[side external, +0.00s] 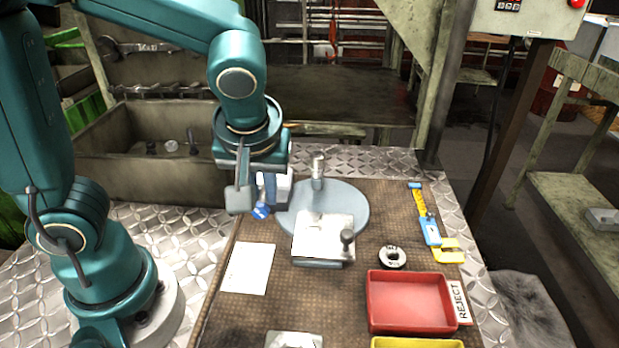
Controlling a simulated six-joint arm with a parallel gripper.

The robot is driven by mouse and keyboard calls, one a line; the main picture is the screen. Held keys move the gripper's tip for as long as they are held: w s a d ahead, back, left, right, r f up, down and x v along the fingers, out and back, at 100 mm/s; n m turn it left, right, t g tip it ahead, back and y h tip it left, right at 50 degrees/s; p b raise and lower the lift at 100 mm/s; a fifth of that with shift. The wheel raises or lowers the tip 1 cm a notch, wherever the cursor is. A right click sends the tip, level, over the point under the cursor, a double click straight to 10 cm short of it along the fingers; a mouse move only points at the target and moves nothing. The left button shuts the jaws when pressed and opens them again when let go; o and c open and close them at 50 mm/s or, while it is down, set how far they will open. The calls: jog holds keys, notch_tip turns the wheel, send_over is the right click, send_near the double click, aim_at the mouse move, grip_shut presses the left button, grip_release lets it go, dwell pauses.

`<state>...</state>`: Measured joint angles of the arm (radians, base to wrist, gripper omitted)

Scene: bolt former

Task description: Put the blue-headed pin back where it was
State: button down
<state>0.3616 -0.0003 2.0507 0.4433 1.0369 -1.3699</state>
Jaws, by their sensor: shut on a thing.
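My gripper (258,197) hangs over the back left part of the brown mat, left of the round grey-blue plate. It is shut on a small blue piece (261,212), which shows low between the fingers and looks like the blue-headed pin. The fingers hide much of it, so I cannot tell its full length or tilt. A metal fixture block (322,236) with a dark-knobbed handle (347,239) sits at the front of the round plate (353,205). An upright metal post (317,172) stands behind the block. Any hole for the pin is too small to make out.
A white sheet (248,268) lies on the mat's left. A dark-and-white ring (392,257), a red tray (410,302) by a REJECT label (461,301), and a yellow tray (417,343) are at right. A blue-and-yellow tagged strip (424,215) lies at the back right.

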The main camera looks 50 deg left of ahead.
send_over(309, 303)
jog(key=d, duration=0.1)
jog(key=f, duration=0.4)
jog(key=s+f, duration=0.1)
jog(key=f, duration=0.2)
jog(key=shift+w+f, duration=0.1)
jog(key=shift+f, duration=1.9)
jog(key=c, duration=0.8)
grip_release()
jog(key=shift+f, duration=0.15)
jog(key=shift+c, duration=0.2)
